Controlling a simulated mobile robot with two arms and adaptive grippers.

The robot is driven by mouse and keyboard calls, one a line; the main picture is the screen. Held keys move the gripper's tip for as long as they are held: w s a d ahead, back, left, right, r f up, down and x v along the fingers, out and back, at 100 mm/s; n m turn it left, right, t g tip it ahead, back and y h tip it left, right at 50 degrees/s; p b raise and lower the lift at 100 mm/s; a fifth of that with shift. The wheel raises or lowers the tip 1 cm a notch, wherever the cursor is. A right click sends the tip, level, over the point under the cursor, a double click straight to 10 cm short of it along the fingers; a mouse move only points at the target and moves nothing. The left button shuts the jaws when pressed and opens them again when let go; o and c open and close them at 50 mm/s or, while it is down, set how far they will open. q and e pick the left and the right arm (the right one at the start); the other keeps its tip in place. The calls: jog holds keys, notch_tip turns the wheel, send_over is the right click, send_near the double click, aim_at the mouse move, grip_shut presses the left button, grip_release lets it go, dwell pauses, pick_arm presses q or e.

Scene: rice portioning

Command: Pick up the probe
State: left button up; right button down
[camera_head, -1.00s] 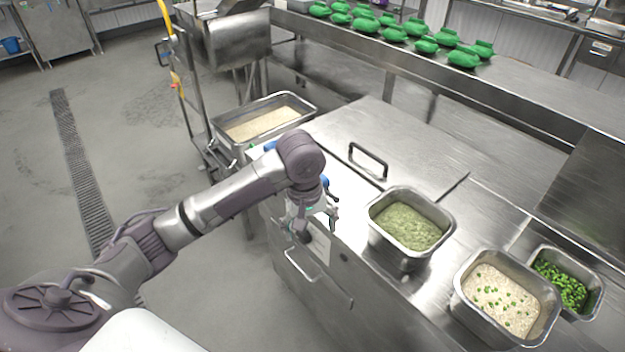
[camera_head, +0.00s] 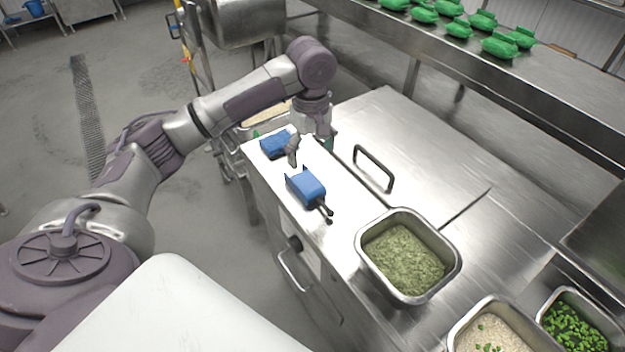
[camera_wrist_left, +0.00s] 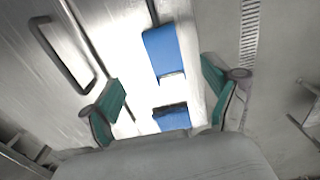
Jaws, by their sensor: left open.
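A blue device with black prongs (camera_head: 307,188) lies on the steel counter near its left edge. It looks like the probe, though I cannot be sure. A second blue item (camera_head: 277,143) lies farther back along the same edge. My left gripper (camera_head: 310,148) is open and empty above the counter, just right of the second item and behind the pronged device. In the left wrist view the open fingers (camera_wrist_left: 165,88) frame the counter; one blue item (camera_wrist_left: 162,52) lies ahead and another (camera_wrist_left: 171,119) lies lower, closer to the gripper's base. My right gripper is out of view.
A black handle (camera_head: 373,168) stands up from the counter lid, right of the gripper. A steel pan of green food (camera_head: 357,245) stands nearer, with rice (camera_head: 450,340) and chopped-green (camera_head: 543,303) pans at lower right.

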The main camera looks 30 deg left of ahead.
pick_arm(q)
send_over(309, 183)
jog(key=f, duration=0.5)
jog(key=shift+s+d+f, duration=0.3)
jog(key=shift+f, duration=0.05)
jog(key=shift+w+f, duration=0.1)
jog(key=shift+f, duration=0.15)
jog(key=f, duration=0.1)
jog(key=f+p, duration=0.1)
jog(key=f, duration=0.2)
jog(key=shift+a+f+p, duration=0.1)
jog(key=shift+a+p, duration=0.2)
jog(key=shift+w+f, duration=0.1)
jog(key=shift+f, duration=0.4)
jog(key=shift+c, duration=1)
jog(key=c, duration=1)
jog(key=shift+c, duration=0.2)
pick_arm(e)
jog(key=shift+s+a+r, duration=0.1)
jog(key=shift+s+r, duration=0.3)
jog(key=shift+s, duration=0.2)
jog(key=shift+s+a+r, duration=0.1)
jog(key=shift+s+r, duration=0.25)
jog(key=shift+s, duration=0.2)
